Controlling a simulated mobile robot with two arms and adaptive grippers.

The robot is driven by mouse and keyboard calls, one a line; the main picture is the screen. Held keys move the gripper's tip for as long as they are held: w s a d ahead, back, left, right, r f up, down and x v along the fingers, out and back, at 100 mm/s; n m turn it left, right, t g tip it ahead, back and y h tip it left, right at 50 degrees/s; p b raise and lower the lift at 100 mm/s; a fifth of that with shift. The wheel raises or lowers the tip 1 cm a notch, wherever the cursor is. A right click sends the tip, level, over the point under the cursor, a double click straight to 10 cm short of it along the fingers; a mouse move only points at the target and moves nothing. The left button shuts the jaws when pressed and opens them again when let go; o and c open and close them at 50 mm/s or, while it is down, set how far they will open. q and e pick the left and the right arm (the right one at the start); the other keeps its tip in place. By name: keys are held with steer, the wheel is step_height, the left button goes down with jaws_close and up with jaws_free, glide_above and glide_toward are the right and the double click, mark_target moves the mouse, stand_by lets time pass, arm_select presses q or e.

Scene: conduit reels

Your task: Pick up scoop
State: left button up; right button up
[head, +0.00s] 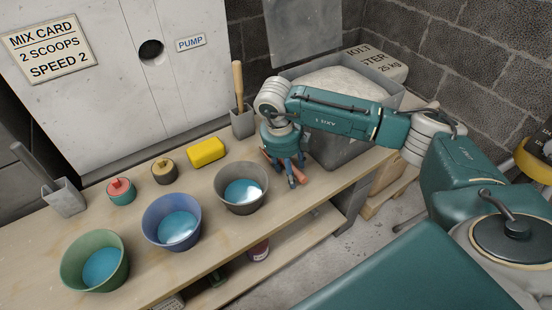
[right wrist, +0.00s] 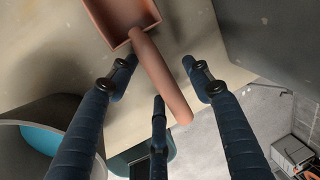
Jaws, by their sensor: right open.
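The scoop (right wrist: 162,79) is reddish-brown with a box-shaped head and a round handle. In the right wrist view its head is at the top and its handle points down between my fingers. In the head view only a little of the scoop (head: 268,157) shows beside my fingers, on the bench. My right gripper (head: 290,178) is over it near the bench's right end. In the right wrist view my right gripper (right wrist: 160,75) is open, with fingers on both sides of the handle and gaps to it. My left gripper is not in view.
A grey bucket (head: 220,199) stands just left of my right gripper; blue (head: 148,218) and green (head: 70,262) buckets stand farther left. The bench (head: 200,262) ends close to the right.

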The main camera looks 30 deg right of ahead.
steer(key=c, duration=1.2)
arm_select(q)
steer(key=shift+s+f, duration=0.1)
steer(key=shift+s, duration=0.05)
arm_select(e)
steer(key=shift+r, duration=0.15)
step_height(320, 180, up, 9)
steer(key=shift+r+p, duration=0.1)
steer(key=shift+p, duration=0.3)
steer(key=shift+r, duration=0.35)
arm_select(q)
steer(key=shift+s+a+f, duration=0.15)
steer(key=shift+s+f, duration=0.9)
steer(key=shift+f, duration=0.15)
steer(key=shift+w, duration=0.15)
arm_select(e)
jaws_close()
